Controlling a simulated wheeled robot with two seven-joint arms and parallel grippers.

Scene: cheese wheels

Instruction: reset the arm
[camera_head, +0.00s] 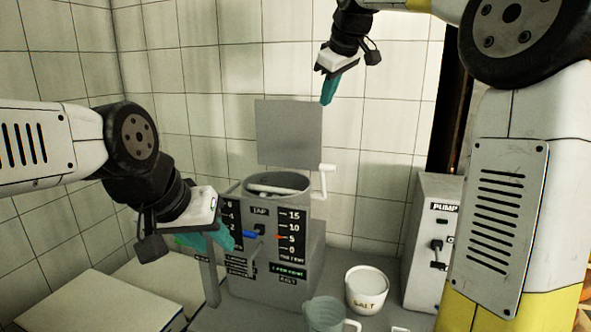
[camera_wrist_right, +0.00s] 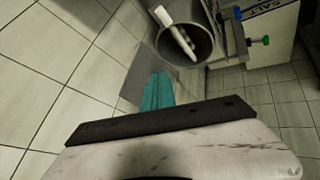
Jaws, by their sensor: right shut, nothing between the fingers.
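My right gripper (camera_head: 328,90) hangs high in the head view, above and to the right of the grey machine (camera_head: 262,250). Its teal fingers are shut with nothing between them, and they also show in the right wrist view (camera_wrist_right: 158,90). My left gripper (camera_head: 222,238) is at the left front of the machine, near its blue and red-orange pointers. Its teal fingers are partly hidden by its own body, so I cannot tell whether they are open or shut. The machine has an open round vat (camera_head: 298,184) with a white bar inside, also seen in the right wrist view (camera_wrist_right: 190,60).
A grey square plate (camera_head: 289,132) stands upright behind the vat. A white salt pot (camera_head: 367,290) and a grey-green jug (camera_head: 325,314) stand in front on the right. A pump box (camera_head: 425,250) is further right. Pale boxes (camera_head: 85,300) lie at lower left. Tiled walls close the back.

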